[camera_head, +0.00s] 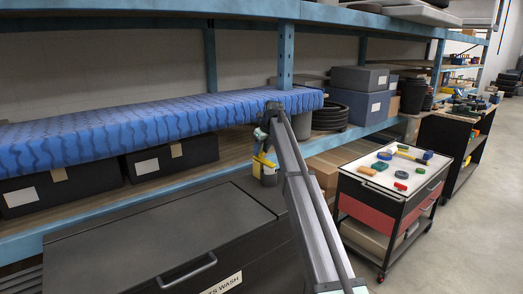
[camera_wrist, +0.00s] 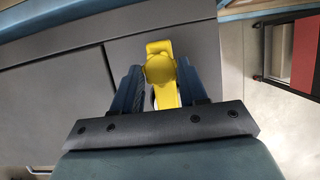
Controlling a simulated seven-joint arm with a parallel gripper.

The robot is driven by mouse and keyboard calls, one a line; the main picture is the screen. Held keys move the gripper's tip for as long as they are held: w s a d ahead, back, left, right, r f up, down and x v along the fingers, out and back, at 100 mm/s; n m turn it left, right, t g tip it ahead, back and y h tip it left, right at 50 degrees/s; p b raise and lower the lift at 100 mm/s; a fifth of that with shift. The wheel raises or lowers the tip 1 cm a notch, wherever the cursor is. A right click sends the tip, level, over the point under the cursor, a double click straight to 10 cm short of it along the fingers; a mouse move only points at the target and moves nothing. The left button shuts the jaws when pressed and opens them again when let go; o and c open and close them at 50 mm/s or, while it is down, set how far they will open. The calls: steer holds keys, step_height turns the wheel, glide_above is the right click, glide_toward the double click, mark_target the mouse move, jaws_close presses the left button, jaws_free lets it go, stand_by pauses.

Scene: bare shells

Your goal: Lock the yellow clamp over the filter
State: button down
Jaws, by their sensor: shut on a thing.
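The yellow clamp (camera_wrist: 160,72) sits between the two blue fingers of my gripper (camera_wrist: 158,74) in the wrist view, and the fingers are shut on it. Its rounded middle is between the fingertips, with one end reaching past them and the other back toward the palm. In the head view the yellow clamp (camera_head: 264,161) shows small beside the end of my arm, near the edge of the dark cabinet. My arm partly hides it there. I cannot clearly make out the filter, or whether the clamp touches it.
A dark cabinet (camera_head: 170,235) with a handle stands below the shelf. A blue patterned roll or mat (camera_head: 130,127) lies on the shelf above. A tool cart (camera_head: 372,205) with small coloured items stands to the right. Open floor (camera_head: 450,230) lies beyond it.

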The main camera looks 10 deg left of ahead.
mark_target(269, 163)
steer(key=c, duration=0.6)
jaws_free()
steer(key=v, duration=1.4)
steer(key=shift+f, duration=0.1)
